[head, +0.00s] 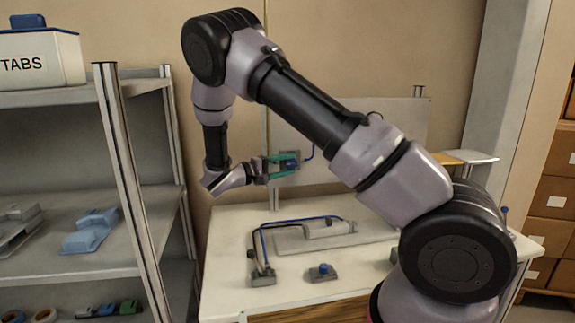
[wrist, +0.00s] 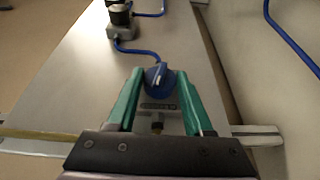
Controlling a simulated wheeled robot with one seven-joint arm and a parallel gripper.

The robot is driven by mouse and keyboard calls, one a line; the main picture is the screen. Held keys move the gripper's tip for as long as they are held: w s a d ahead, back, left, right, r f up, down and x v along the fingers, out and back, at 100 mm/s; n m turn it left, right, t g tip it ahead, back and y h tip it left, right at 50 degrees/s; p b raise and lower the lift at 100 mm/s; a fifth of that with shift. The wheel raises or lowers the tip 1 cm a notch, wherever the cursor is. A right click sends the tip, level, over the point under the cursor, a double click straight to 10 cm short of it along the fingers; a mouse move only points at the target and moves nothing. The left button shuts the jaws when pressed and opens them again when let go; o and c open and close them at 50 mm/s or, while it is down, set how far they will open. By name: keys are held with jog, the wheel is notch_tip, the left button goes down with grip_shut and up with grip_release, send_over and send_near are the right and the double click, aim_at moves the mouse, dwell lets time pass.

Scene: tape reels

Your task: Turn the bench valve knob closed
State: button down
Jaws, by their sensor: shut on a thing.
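A valve with a blue knob (wrist: 159,80) and a grey body (wrist: 160,108) is mounted on the upright grey panel (head: 385,130) behind the bench. The knob carries a white pointer line, running nearly along the fingers in the wrist view. My gripper (head: 283,164) has green fingers, shut on this knob from both sides. In the head view the fingers partly cover the valve. A second small blue-knobbed unit (head: 322,270) sits on the bench top, apart from my gripper.
The pale bench (head: 222,240) holds a long grey fixture (head: 310,238), a grey fitting (head: 262,275) and dark and blue lines. A blue hose (wrist: 137,51) leads from the valve to another fitting (wrist: 122,30). A shelf rack (head: 130,170) stands at left.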

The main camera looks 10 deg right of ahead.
jog(key=shift+f+n+t+h, duration=0.15)
jog(key=shift+n+t+h, duration=0.3)
jog(key=shift+h, duration=0.55)
jog(key=shift+c, duration=1.5)
grip_release()
jog(key=v, duration=1)
jog(key=shift+s+a+f, duration=0.15)
jog(key=shift+a+f, duration=0.05)
jog(key=shift+a, duration=0.15)
